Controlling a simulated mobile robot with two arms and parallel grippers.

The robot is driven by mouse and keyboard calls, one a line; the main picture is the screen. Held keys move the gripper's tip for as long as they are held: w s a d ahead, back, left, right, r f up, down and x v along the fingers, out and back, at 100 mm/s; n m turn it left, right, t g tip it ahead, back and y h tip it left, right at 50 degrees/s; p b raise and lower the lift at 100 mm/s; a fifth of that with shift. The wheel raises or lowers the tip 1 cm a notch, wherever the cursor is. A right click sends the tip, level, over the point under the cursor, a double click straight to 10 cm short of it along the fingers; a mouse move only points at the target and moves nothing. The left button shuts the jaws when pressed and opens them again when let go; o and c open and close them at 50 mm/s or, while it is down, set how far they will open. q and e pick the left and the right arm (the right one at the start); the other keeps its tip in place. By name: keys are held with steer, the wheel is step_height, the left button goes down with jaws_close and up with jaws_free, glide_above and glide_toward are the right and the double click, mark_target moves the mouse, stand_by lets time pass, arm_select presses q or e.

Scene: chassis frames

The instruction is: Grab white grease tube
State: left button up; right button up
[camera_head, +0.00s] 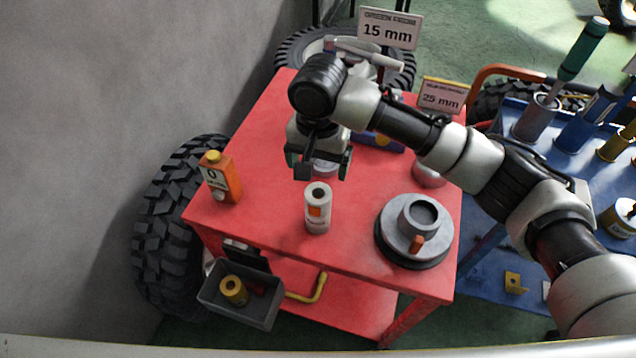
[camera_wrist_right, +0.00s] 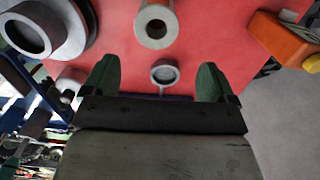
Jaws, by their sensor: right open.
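A white grease tube (camera_head: 318,208) with an orange label stands upright on the red table (camera_head: 275,225), near its front middle. In the right wrist view the tube (camera_wrist_right: 156,24) shows from above at the top, ahead of the fingertips and apart from them. My right gripper (camera_head: 318,165) is open and empty above the table, just behind the tube. Its two green fingers (camera_wrist_right: 158,80) show in the right wrist view with a small grey round part (camera_wrist_right: 164,72) visible between them, lower down on the table. My left gripper is not in view.
An orange bottle (camera_head: 221,178) stands left of the tube. A dark round base with a grey ring (camera_head: 420,215) is on the right. A grey bin (camera_head: 239,303) hangs at the front left. A blue cart (camera_head: 560,170) stands right. Signs and a tyre are behind.

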mark_target(319, 184)
steer(key=shift+d+f, duration=0.1)
steer(key=shift+f, duration=0.25)
steer(key=f, duration=0.1)
steer(key=s+f, duration=0.1)
steer(key=f, duration=0.1)
steer(key=shift+s+f, duration=0.35)
steer(key=shift+f, duration=0.05)
steer(key=shift+w+f, duration=0.1)
steer(key=shift+f, duration=0.25)
steer(key=f, duration=0.1)
steer(key=f+p, duration=0.1)
steer(key=f, duration=0.1)
steer(key=shift+s+f, duration=0.25)
steer(key=shift+s, duration=0.15)
steer(key=shift+f, duration=0.4)
steer(key=shift+w+f, duration=0.1)
steer(key=shift+f, duration=0.15)
steer(key=shift+c, duration=0.6)
steer(key=c, duration=1)
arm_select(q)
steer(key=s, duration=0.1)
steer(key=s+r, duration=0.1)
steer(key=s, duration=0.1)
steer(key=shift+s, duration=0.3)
